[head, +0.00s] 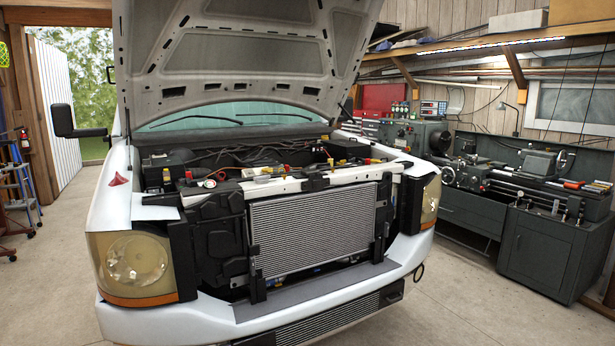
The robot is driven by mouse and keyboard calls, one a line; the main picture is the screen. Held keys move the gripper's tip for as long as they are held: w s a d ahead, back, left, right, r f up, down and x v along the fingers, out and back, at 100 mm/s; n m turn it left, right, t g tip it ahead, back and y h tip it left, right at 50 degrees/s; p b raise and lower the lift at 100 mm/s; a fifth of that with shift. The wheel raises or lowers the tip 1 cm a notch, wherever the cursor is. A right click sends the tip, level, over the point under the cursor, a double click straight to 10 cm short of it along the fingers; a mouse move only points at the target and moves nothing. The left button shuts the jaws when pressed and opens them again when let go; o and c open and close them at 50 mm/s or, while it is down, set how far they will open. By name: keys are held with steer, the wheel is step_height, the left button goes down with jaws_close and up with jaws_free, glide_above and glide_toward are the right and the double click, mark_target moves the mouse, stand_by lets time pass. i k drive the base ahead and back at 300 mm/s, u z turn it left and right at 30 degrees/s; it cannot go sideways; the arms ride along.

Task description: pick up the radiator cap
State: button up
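The truck's engine bay is open, with the radiator (315,232) upright at its front. Several small items lie along the pale crossbar (310,181) and behind it. They include a small round pale item with a coloured rim (210,184) at the left and small yellow and red pieces further right. They are too small to tell which, if any, is the radiator cap. My gripper is not in view, so its state does not show.
The raised hood (235,65) hangs over the engine bay. A red funnel-like item (118,179) sits on the left fender. The left headlight (136,262) and bumper edge the front. A lathe (520,175) stands at the right. The concrete floor (455,300) is clear at front right.

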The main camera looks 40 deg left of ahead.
mark_target(263, 179)
steer(key=u, duration=1.65)
steer(key=i, duration=2.9)
steer(key=u, duration=1.15)
steer(key=i, duration=0.65)
steer(key=z, duration=1.65)
